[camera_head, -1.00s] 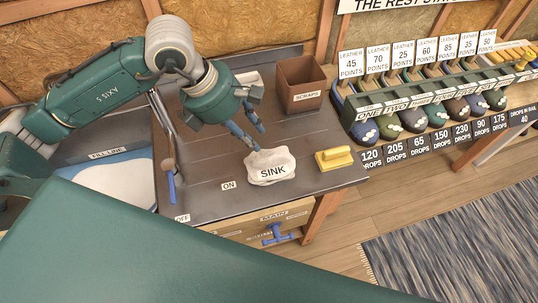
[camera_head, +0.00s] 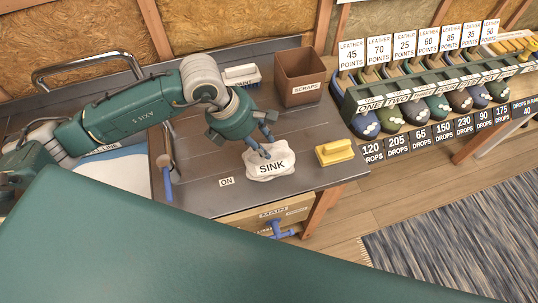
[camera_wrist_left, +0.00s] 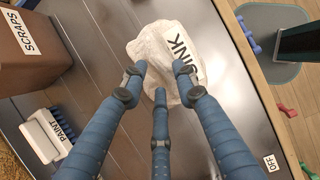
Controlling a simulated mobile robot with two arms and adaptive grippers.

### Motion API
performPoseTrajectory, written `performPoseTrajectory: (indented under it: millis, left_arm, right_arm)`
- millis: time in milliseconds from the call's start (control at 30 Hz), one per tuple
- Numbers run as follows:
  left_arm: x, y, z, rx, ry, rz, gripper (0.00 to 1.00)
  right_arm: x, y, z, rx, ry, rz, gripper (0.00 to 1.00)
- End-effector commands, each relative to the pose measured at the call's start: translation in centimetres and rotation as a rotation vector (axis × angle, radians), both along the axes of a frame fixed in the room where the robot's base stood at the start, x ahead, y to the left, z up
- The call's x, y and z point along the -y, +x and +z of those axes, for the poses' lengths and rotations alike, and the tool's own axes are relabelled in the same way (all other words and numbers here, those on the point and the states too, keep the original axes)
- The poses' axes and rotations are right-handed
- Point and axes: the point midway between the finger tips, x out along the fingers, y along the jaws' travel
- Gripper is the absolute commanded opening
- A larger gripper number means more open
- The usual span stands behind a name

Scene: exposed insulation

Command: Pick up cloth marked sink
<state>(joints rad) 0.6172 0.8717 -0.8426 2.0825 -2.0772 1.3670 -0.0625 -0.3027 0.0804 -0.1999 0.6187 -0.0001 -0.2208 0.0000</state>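The white cloth marked SINK (camera_head: 270,170) lies crumpled on the dark counter (camera_head: 215,195). It also shows in the left wrist view (camera_wrist_left: 150,48), beneath my fingertips. My left gripper (camera_head: 262,148) points down at the cloth's back edge. In the left wrist view its three blue fingers (camera_wrist_left: 160,80) are spread apart over the near part of the cloth, with nothing between them. I cannot tell whether the tips touch the cloth. My right gripper is not in view.
A brown SCRAPS box (camera_head: 300,80) stands behind the cloth, and a PAINT brush (camera_head: 243,76) beside it. A rack of several shoes (camera_head: 430,90) is farther right. A blue-handled lever (camera_head: 167,180) is at left.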

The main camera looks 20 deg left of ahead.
Motion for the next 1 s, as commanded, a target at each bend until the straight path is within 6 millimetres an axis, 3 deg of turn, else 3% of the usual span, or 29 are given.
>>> performPoseTrajectory:
  millis: [33, 267, 867, 900, 1000]
  left_arm:
    - [0.5, 0.1, -0.2, -0.005, -0.002, -0.001, 0.29]
    - [1.1, 0.6, -2.5, -0.001, -0.003, 0.0, 0.29]
    - [1.1, 0.7, -2.9, 0.0, -0.002, 0.001, 0.29]
    - [1.1, 0.6, -2.8, 0.0, -0.002, 0.001, 0.27]
    - [1.1, 0.7, -2.8, 0.0, -0.002, 0.001, 0.07]
  right_arm:
    - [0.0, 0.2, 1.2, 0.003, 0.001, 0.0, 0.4]
    - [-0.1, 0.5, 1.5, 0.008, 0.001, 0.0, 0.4]
    - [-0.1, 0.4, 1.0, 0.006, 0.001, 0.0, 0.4]
    - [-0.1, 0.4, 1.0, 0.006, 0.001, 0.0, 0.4]
    - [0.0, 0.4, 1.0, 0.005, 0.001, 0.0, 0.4]
